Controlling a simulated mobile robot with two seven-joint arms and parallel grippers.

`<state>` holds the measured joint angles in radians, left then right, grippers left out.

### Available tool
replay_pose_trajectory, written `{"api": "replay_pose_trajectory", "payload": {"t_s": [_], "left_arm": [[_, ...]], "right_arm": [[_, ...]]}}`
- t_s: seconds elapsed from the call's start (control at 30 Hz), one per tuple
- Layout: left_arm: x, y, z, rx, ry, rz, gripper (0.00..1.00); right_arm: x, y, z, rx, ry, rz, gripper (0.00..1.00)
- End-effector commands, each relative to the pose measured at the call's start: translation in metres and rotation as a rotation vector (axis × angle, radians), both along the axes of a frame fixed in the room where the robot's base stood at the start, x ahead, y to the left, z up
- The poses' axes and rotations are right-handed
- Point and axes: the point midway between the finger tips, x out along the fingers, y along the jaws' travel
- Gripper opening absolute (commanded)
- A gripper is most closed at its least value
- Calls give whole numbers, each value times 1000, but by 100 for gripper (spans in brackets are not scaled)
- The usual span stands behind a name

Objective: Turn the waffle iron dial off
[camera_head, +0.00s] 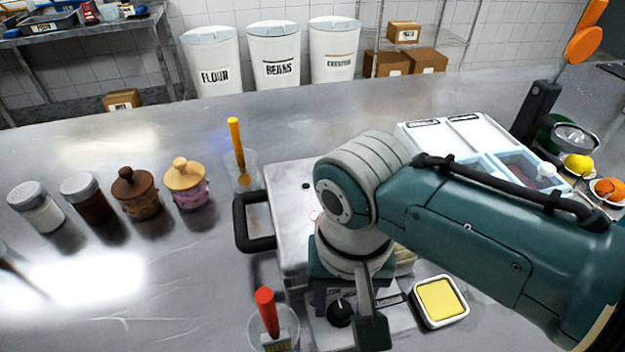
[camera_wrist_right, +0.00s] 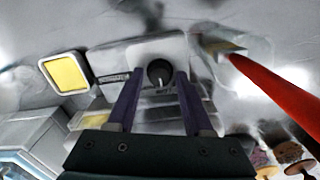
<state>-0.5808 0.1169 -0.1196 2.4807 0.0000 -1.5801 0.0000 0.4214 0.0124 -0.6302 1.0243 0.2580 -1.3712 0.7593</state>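The black round dial (camera_head: 341,312) sits on the front panel of the waffle iron (camera_head: 290,215), which has a pale lid and a dark handle at its left. In the right wrist view the dial (camera_wrist_right: 159,72) shows between the fingertips of my right gripper (camera_wrist_right: 160,76). The fingers are apart, one on each side of the dial, with a gap to it. In the head view my right gripper (camera_head: 345,318) points down over the panel, and my arm hides much of the waffle iron. My left gripper cannot be made out.
A cup with a red-handled brush (camera_head: 267,312) stands left of the panel. A yellow-topped square dish (camera_head: 440,301) stands to its right. A glass with a yellow-handled tool (camera_head: 237,150) stands by the handle. Several jars line the left; the counter in front of them is clear.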

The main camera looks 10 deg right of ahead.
Motion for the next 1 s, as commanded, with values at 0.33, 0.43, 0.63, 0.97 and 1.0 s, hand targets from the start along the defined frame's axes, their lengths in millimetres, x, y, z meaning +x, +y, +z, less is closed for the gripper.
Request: {"api": "replay_pose_trajectory", "payload": {"t_s": [0.33,0.43,0.63,0.97,1.0], "left_arm": [[0,-1,0,-3,1,1,50],[0,-1,0,-2,0,1,50],[0,0,0,-1,0,0,50],[0,2,3,7,0,-5,50],[0,2,4,7,0,-5,50]], "right_arm": [[0,0,0,-1,0,0,11],[0,0,0,-1,0,0,0],[0,0,0,-1,0,0,0],[-1,0,1,-2,2,62,0],[-1,-1,1,-2,2,83,0]]}}
